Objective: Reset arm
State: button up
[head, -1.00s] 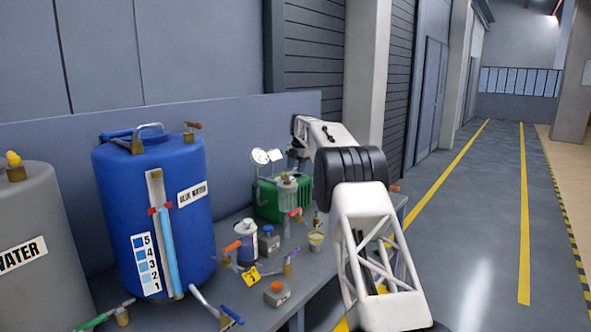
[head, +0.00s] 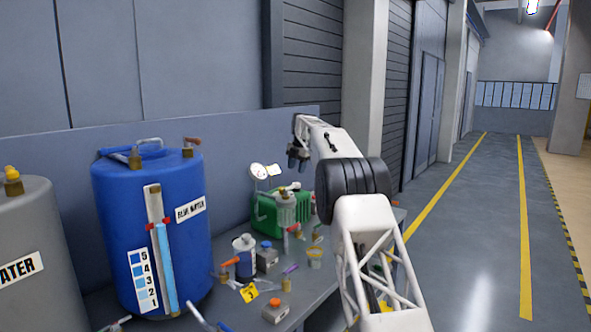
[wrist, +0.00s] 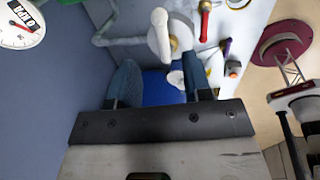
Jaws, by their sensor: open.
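My gripper (head: 297,160) is at the end of my white arm, raised above the green machine (head: 268,212) at the back of the bench. Its two blue fingers point down and stand apart with nothing held between them. In the wrist view the gripper (wrist: 160,85) is open, with a blue surface and a white round part showing beyond the fingers. A white dial gauge (wrist: 20,22) shows at the upper left of that view, and also above the green machine in the head view (head: 258,171).
A blue drum (head: 115,215) with a level scale and a grey tank (head: 25,225) stand at left. The bench (head: 310,290) holds a white-and-blue container (head: 244,258), a yellow tag (head: 249,293) and small capped blocks. The back panel (head: 235,140) is close behind. The floor at right is clear.

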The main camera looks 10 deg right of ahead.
jog(key=s+r+m, duration=0.4)
jog(key=s+r, duration=0.1)
jog(key=s, duration=0.5)
jog(key=s+r+m, duration=0.3)
jog(key=s+r, duration=0.2)
jog(key=s, duration=0.4)
jog(key=s+d+r+m+h, duration=0.15)
jog(key=s+m, duration=0.55)
jog(key=s, duration=1.6)
jog(key=s+f+m, duration=0.4)
jog(key=s+f, duration=0.2)
jog(key=s, duration=0.9)
jog(key=s+f+m, duration=0.5)
jog(key=s+f, duration=0.2)
jog(key=s, duration=0.9)
jog(key=s+d+f+m+t, duration=0.1)
jog(key=s+f+m, duration=0.3)
jog(key=s, duration=1.1)
notch_tip(320, 180, down, 3)
jog(key=shift+s+r, duration=0.1)
jog(key=shift+s, duration=0.05)
